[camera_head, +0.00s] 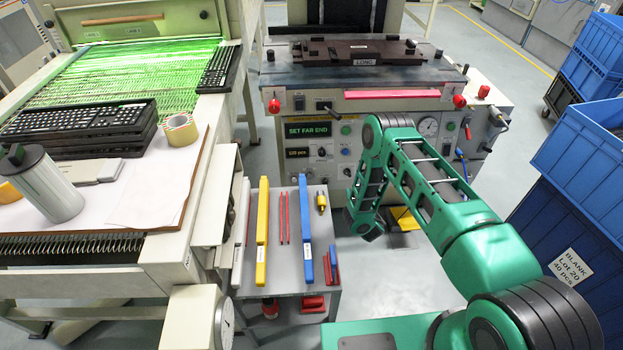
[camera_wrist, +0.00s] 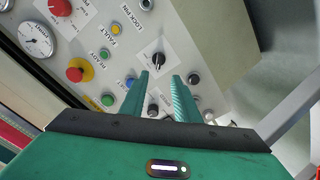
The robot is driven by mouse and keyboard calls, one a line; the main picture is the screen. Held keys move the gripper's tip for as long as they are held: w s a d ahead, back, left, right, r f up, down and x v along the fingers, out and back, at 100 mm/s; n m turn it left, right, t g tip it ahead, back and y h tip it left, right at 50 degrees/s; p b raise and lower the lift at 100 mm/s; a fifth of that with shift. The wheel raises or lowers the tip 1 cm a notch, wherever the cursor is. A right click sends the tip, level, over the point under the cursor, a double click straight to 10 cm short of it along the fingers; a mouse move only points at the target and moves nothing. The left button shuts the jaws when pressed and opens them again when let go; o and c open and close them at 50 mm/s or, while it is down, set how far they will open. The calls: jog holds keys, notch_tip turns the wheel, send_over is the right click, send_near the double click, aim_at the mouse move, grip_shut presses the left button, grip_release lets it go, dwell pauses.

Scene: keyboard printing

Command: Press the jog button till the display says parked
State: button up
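The machine's upper display (camera_head: 307,130) reads "SET FAR END" in green in the head view. A smaller display (camera_head: 298,153) below it shows a count in pcs. My gripper (camera_wrist: 160,76) faces the control panel (camera_wrist: 215,35) in the wrist view. Its two green fingers are apart, with panel showing between them and nothing held. A black knob (camera_wrist: 154,110) shows between the fingers; I cannot tell whether the fingers touch the panel. A blue button (camera_wrist: 130,82) and green button (camera_wrist: 107,99) lie left of the fingers. No jog label is readable. The fingers cannot be made out in the head view.
The panel also has a red emergency button (camera_wrist: 79,70), a gauge (camera_wrist: 36,40), a yellow button (camera_wrist: 116,29) and black knobs (camera_wrist: 157,58). A small tool table (camera_head: 282,275) stands left of my arm. Blue crates (camera_head: 585,140) are at the right.

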dwell(0.3)
grip_shut()
dwell(1.6)
